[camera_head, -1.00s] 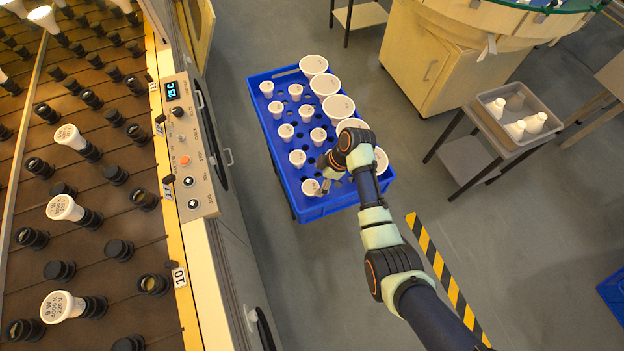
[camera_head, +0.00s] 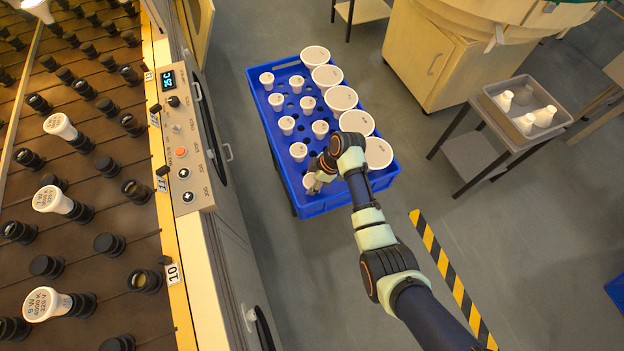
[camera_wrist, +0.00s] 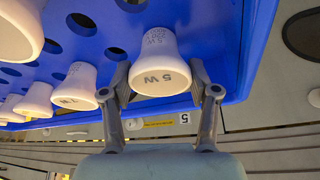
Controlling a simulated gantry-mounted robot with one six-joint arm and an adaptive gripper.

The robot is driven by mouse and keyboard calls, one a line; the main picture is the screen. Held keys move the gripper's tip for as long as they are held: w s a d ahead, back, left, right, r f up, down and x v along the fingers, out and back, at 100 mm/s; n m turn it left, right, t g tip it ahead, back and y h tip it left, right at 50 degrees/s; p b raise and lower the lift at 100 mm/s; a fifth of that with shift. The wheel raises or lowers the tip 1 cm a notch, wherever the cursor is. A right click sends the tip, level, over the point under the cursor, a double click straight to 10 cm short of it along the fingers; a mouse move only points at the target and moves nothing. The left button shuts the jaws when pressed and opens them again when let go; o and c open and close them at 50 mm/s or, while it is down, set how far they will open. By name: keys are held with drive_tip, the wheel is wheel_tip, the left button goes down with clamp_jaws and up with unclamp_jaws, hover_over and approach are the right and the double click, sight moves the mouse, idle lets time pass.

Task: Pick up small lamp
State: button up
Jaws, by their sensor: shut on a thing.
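Several small white lamps stand in two columns in a blue crate (camera_head: 258,100). The small lamp at the crate's near corner (camera_head: 309,181) is at my gripper (camera_head: 318,183), partly hidden by it in the head view. In the wrist view this lamp (camera_wrist: 158,62) is marked "5 W" and sits between the two fingers of my gripper (camera_wrist: 160,95). The gripper is shut on it. The lamp still appears at the level of the crate's hole plate. Its lower end is hidden.
Large white lamps (camera_head: 341,98) line the crate's right side, close to my arm. A burn-in rack (camera_head: 88,200) with sockets and lamps stands left, with a control panel (camera_head: 184,150). A grey tray (camera_head: 560,118) with white lamps stands on a stand at right.

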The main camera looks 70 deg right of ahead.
drive_tip(key=shift+c, duration=1.4)
wheel_tip(320, 180, up, 20)
drive_tip(key=p, duration=1)
